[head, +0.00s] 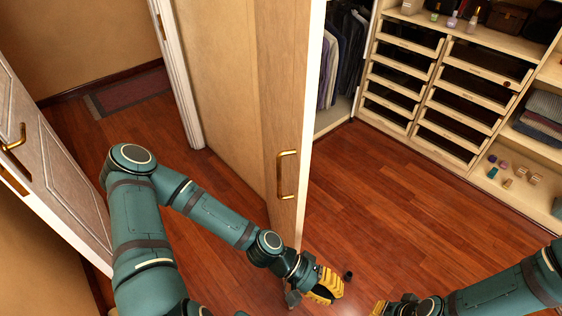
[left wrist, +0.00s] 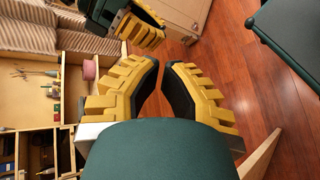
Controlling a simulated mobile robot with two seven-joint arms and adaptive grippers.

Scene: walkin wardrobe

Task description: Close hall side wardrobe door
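The tan wooden wardrobe door (head: 275,120) stands open in the middle of the head view, its pale edge facing me. Its gold bar handle (head: 286,175) is near that edge, with nothing on it. My left gripper (head: 330,286) is in front of the door's lower edge, to the right of and below the handle in the picture, apart from the handle. The left wrist view shows its two yellow fingers (left wrist: 162,70) with a narrow empty gap between them. My right gripper (head: 385,306) is at the bottom of the head view; it also shows in the left wrist view (left wrist: 140,30), its fingers partly hidden.
Hanging clothes (head: 345,55) show behind the door. Drawers (head: 470,95) and shelves line the right. A panelled door (head: 50,150) stands at the left. The wooden floor (head: 370,195) in the middle is clear.

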